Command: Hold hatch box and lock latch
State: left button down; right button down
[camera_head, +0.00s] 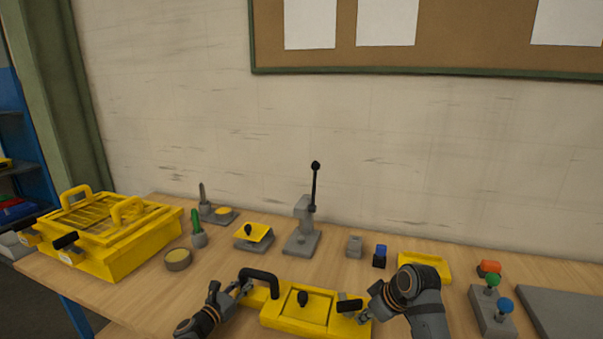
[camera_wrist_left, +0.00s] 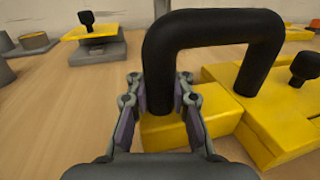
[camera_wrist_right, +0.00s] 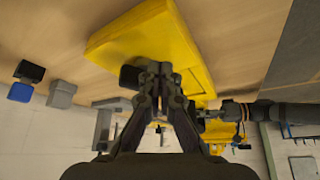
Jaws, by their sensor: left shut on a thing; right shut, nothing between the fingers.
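The yellow hatch box (camera_head: 283,323) lies at the table's front middle, its hatch lid closed flat, with a black knob (camera_head: 302,298) on top. A black handle (camera_head: 262,275) arches over its left end; it looms large in the left wrist view (camera_wrist_left: 215,22). My left gripper (camera_wrist_left: 160,98) is shut on the handle's near leg. A black latch grip (camera_head: 350,305) sits at the box's right end. My right gripper (camera_wrist_right: 153,70) is shut and empty, its fingertips right beside the black grip (camera_wrist_right: 128,77); I cannot tell whether they touch it.
Behind the box are a lever stand (camera_head: 302,242), a small yellow-topped block (camera_head: 253,236), a blue-topped block (camera_head: 380,256) and a yellow tray (camera_head: 425,262). A large yellow crate (camera_head: 120,255) stands at left. A grey panel with coloured knobs (camera_head: 490,318) is at right.

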jog(key=shift+w+a, duration=0.2)
jog(key=shift+w, duration=0.35)
dwell(0.9)
jog(key=shift+w+d, duration=0.1)
jog(key=shift+d, duration=0.15)
jog(key=shift+w+d, duration=0.35)
jog(key=shift+d, duration=0.2)
jog(key=shift+w+d, duration=0.5)
jog(key=shift+w, duration=0.15)
jog(key=shift+w, duration=0.1)
jog(key=shift+d, duration=0.15)
dwell(0.4)
jog(key=shift+s+d, duration=0.2)
jog(key=shift+d, duration=0.05)
notch_tip(320, 180, up, 6)
dwell(0.4)
